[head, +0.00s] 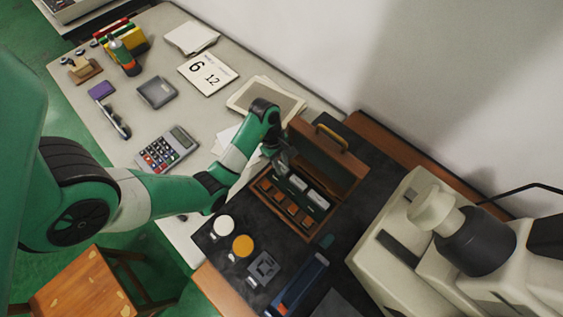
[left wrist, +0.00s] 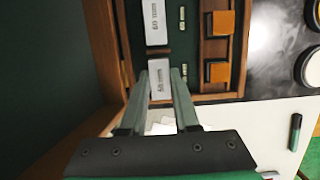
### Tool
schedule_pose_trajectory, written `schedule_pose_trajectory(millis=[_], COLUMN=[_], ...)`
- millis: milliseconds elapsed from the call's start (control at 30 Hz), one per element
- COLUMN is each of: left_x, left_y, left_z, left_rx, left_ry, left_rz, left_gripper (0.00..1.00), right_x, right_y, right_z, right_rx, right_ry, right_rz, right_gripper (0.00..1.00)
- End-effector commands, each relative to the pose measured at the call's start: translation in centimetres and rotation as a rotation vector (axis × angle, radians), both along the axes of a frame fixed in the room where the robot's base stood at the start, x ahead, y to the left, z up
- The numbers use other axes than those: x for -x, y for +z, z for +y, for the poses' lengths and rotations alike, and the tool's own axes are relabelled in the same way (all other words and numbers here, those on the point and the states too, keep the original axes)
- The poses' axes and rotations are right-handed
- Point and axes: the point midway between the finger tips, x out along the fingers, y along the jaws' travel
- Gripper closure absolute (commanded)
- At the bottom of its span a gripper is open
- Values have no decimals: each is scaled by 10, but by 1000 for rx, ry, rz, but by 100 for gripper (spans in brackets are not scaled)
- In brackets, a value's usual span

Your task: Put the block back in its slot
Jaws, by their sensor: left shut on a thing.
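An open wooden case (head: 262,186) with a dark green lining lies on the dark mat. My left gripper (head: 281,164) reaches into its back-left end. In the left wrist view the gripper (left wrist: 160,86) is shut on a pale metal block (left wrist: 160,70) with engraved markings, its fingers on either side. The held block lines up with another pale block (left wrist: 156,22) in the green-lined row. I cannot tell how deep it sits. Other pale blocks (head: 318,199) stand in the same row in the head view. My right gripper is out of view.
Orange-brown blocks (left wrist: 219,70) fill the compartments beside the row. The raised lid (head: 345,175) with a yellow handle stands behind. White (head: 223,226) and orange (head: 243,245) round pots sit in front. A pale machine (head: 410,235) stands right; a calculator (head: 167,147) lies left.

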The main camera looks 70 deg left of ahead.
Motion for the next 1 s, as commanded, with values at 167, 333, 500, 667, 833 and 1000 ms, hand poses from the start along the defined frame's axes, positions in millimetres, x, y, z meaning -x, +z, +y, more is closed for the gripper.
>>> schedule_pose_trajectory(millis=[167, 333, 500, 667, 833, 1000], left_x=[0, 0, 0, 0, 0, 0], left_y=[0, -1, -3, -5, -6, -6], left_z=[0, 0, 0, 0, 0, 0], left_rx=[0, 0, 0, 0, 0, 0], left_ry=[0, 0, 0, 0, 0, 0], left_rz=[-1, -1, -1, -1, -1, 0], left_gripper=[100, 100, 100, 100, 100, 40], right_x=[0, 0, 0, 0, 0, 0], right_y=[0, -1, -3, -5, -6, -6], right_z=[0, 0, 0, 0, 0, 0], right_rx=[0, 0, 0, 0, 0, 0], right_ry=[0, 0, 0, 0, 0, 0], right_rz=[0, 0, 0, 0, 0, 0], right_gripper=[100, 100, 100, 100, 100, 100])
